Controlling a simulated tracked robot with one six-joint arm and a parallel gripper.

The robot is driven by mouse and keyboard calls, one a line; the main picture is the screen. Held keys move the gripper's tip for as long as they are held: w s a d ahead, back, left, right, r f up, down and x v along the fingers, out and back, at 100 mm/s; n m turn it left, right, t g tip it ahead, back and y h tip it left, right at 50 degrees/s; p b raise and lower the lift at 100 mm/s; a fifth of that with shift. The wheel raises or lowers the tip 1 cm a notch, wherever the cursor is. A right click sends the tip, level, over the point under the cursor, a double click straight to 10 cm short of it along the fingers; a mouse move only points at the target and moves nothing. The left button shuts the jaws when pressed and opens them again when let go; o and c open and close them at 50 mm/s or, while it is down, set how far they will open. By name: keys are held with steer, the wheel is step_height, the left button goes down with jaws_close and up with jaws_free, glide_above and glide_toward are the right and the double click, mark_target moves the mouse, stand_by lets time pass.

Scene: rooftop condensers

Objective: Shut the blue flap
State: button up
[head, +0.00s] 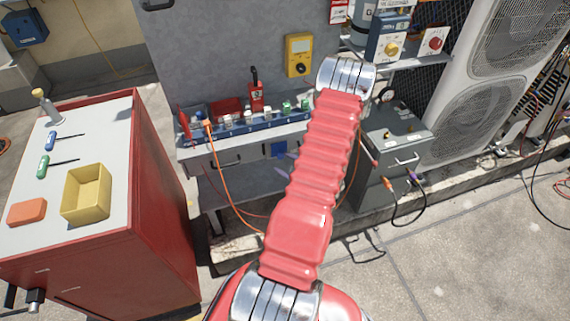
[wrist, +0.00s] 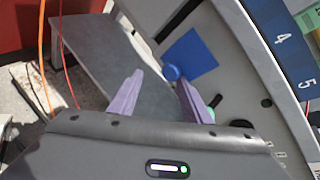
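The blue flap (wrist: 195,52) is a flat blue square against a pale grey panel in the wrist view, right of centre. A round blue knob (wrist: 172,73) shows at its lower left edge. In the head view the flap (head: 278,149) is a small blue patch below the bench strip, partly hidden by my arm. I cannot tell how far it stands open. My gripper (wrist: 160,80) has two purple fingers spread apart, with nothing held between them. The knob appears between and beyond the fingertips. In the head view my gripper (head: 287,166) is mostly hidden behind my red arm.
A numbered blue strip (head: 261,127) with several small fittings runs along the bench above. An orange cable (head: 225,185) hangs at its left. A grey cabinet (head: 396,143) stands right, and a red cart (head: 150,170) stands left. A lower grey shelf (wrist: 120,60) lies beneath.

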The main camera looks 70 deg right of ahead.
steer(key=shift+f, duration=0.15)
steer(key=v, duration=1.4)
steer(key=shift+c, duration=0.7)
